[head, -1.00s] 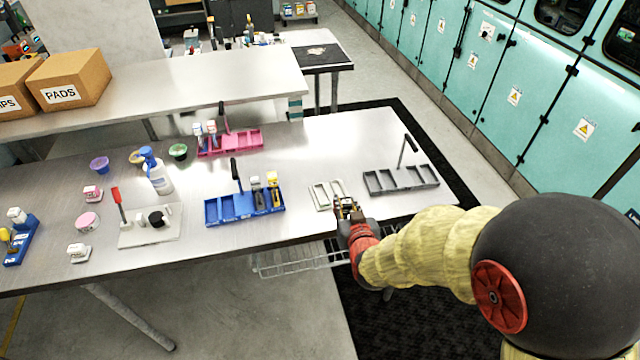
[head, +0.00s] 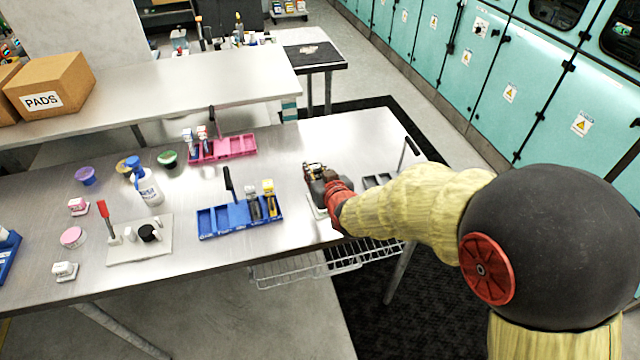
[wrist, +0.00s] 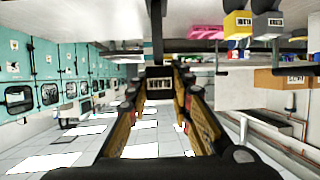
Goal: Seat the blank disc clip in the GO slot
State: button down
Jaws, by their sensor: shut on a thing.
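My gripper (head: 314,168) is over the bench, right of the blue tray (head: 209,223) and apart from it. In the wrist view, its two fingers (wrist: 160,78) are shut on a small piece with a dark, lettered label (wrist: 159,86), which I take to be the blank disc clip; its lettering is too small to read. The blue tray has empty slots on its left, an upright black handle, and a grey clip (head: 254,207) and a yellow clip (head: 269,200) on its right. I cannot read which slot is GO.
A pink tray (head: 236,147) with two clips stands behind. A grey tray (head: 378,180) and a light holder (head: 316,211) are mostly hidden by my arm. A spray bottle (head: 148,188), bowls and a pale board (head: 122,255) lie left. Bare bench lies between the trays.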

jog(key=w+d+f+b, duration=0.1)
jog(key=w+f, duration=0.2)
jog(key=f, duration=0.4)
jog(key=shift+w+d+f, duration=0.15)
jog(key=shift+w+f, duration=0.05)
jog(key=shift+f, duration=0.1)
jog(key=shift+f, duration=0.1)
jog(key=shift+f+b, duration=0.1)
jog(key=shift+b, duration=0.2)
jog(key=c, duration=1.6)
grip_release()
jog(key=p+v, duration=0.2)
jog(key=v, duration=1)
jog(key=shift+r, duration=0.2)
